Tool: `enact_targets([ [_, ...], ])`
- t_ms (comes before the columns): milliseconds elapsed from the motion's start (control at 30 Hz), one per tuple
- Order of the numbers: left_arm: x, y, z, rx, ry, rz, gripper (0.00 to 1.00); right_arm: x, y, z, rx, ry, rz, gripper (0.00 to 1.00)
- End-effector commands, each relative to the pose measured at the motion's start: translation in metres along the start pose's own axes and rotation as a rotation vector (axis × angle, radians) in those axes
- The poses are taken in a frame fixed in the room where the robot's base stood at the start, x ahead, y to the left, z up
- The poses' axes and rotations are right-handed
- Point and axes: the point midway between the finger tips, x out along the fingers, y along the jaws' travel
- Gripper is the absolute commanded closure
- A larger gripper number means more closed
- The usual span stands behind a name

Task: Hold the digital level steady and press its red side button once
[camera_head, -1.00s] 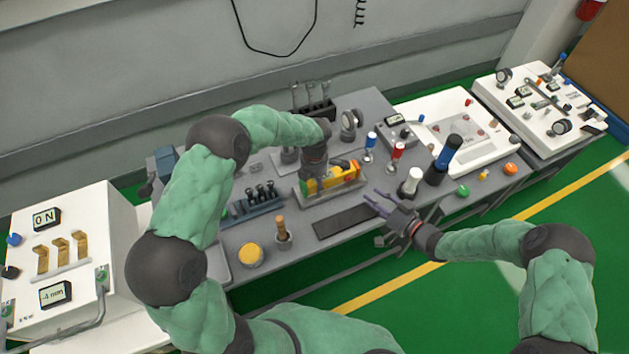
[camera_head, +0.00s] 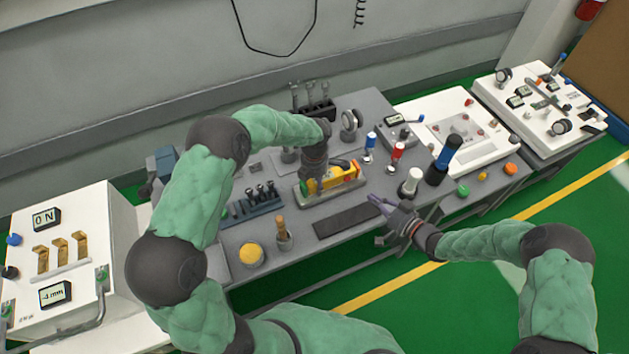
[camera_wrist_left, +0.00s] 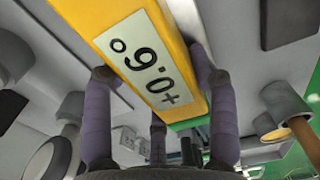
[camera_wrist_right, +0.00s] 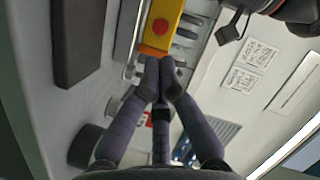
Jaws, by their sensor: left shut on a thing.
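The yellow digital level (camera_head: 345,175) lies on a grey base plate (camera_head: 318,196) in the middle of the table. Its display, seen in the left wrist view (camera_wrist_left: 147,65), reads +0.6°. My left gripper (camera_head: 314,184) is above its left part and shut on it, with fingers on both sides of the body. The red button (camera_wrist_right: 160,26) shows on the level's yellow side in the right wrist view. My right gripper (camera_head: 371,198) is shut and empty, right of the level and in front of it. In the right wrist view its joined fingertips (camera_wrist_right: 160,78) point towards the level, apparently short of the button.
A dark mat (camera_head: 348,221) lies in front of the base plate. A white-topped cylinder (camera_head: 411,182) and a blue-topped black one (camera_head: 444,158) stand close to the right. A holder with a wooden-handled tool (camera_head: 283,236) and a yellow knob (camera_head: 250,254) are at the front left.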

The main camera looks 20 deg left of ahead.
Motion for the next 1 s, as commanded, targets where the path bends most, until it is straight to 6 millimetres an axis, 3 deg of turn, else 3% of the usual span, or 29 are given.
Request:
enact_targets([
  [667, 0.002, -0.002, -0.001, 0.001, 0.004, -0.005, 0.85, 0.002, -0.002, -0.001, 0.022, 0.007, 0.003, 1.0],
  [867, 0.003, -0.002, -0.001, 0.001, 0.004, -0.005, 0.85, 0.018, -0.011, -0.009, 0.221, 0.075, 0.035, 1.0],
  [1000, 0.003, -0.002, -0.001, 0.001, 0.004, -0.005, 0.85, 0.033, -0.018, -0.017, 0.454, 0.158, 0.071, 1.0],
])
